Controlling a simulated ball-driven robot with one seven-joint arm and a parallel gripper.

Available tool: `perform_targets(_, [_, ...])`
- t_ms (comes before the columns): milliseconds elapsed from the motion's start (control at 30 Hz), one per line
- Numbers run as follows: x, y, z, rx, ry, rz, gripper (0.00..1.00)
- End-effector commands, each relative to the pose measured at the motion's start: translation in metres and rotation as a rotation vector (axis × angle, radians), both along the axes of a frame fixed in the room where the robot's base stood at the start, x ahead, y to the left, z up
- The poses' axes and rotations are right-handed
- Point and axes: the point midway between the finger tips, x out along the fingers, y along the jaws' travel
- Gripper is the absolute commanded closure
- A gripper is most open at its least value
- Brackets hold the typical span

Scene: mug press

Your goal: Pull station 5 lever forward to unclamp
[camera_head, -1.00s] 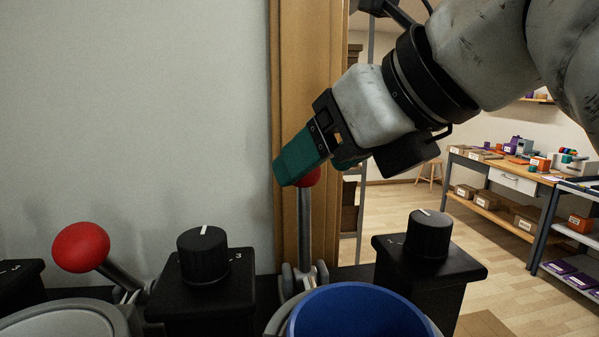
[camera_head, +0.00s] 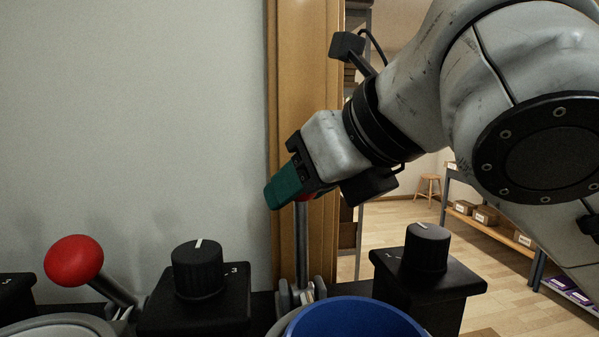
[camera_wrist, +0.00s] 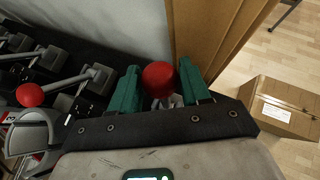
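The station 5 lever stands nearly upright behind the blue mug (camera_head: 355,318) in the head view, a grey shaft (camera_head: 301,245) with a red ball knob. In the head view the knob is almost wholly hidden by my gripper (camera_head: 283,187), which reaches down to it from the upper right. In the wrist view the red knob (camera_wrist: 158,78) sits between the two green fingers of my gripper (camera_wrist: 159,85). It fills the gap, and the fingers appear closed on its sides.
Black dial boxes stand left (camera_head: 197,270) and right (camera_head: 427,250) of the lever. Another lever with a red knob (camera_head: 74,260) leans left. A wooden post (camera_head: 290,120) rises close behind the gripper. A cardboard box (camera_wrist: 283,106) lies on the floor at right.

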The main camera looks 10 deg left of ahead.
Motion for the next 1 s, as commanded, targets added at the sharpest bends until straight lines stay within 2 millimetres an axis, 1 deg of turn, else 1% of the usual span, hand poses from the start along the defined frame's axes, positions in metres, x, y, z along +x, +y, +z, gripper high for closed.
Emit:
perform_targets(33, [0.0,0.0,0.0,0.0,0.0,0.0,0.58])
perform_targets(200, [0.0,0.0,0.0,0.0,0.0,0.0,0.75])
perform_targets(400, [-0.002,-0.001,0.0,0.0,0.0,0.0,0.75])
perform_targets(800, [-0.021,-0.006,0.0,-0.001,0.001,0.001,0.75])
perform_targets(1000, [-0.022,-0.006,0.0,0.0,0.001,0.001,0.75])
